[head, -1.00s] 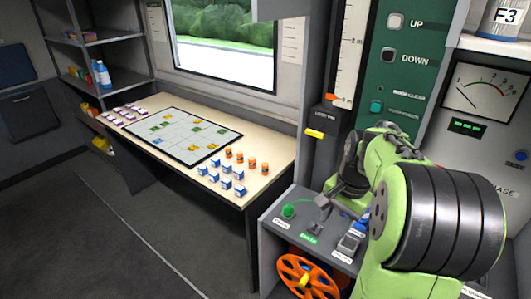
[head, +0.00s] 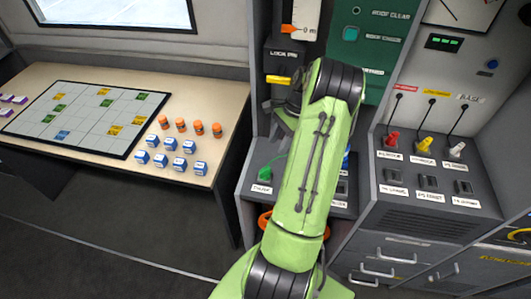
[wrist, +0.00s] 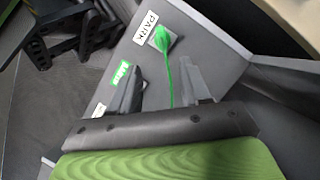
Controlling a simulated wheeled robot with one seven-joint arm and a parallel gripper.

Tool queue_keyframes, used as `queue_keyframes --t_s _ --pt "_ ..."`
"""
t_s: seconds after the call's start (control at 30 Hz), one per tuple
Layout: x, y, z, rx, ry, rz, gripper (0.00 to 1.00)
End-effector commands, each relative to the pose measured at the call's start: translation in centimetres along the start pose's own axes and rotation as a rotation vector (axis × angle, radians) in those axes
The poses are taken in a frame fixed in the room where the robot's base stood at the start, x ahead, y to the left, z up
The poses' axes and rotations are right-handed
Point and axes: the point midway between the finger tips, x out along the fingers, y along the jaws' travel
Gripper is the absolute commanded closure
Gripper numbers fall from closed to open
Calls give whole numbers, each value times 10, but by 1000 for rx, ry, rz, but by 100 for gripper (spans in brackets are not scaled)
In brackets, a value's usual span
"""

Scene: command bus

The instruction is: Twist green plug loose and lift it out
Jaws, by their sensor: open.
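The green plug (head: 265,172) sits upright on the grey console beside my arm in the head view, with a green cable rising from it. In the wrist view the green plug (wrist: 161,38) sits in a square socket beside the PARK label (wrist: 145,27). Its cable runs down between my fingers. My gripper (wrist: 165,88) is open, its two fingers apart and pointing toward the console, with the plug beyond the tips and roughly between them. The fingers do not appear to touch it.
A green label (wrist: 121,74) lies near the left finger. Red (head: 391,138), yellow (head: 425,144) and white (head: 457,150) plugs stand on the right console. An orange wheel (head: 265,221) is partly hidden below the PARK console. A desk (head: 215,105) with small boxes stands left.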

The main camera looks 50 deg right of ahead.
Motion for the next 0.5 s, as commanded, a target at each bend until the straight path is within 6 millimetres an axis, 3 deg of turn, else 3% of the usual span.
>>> queue_keyframes --t_s 0.1,0.5 --pt "32 0 0 -3 -2 5 53" --pt "117 0 0 -4 -1 3 53"
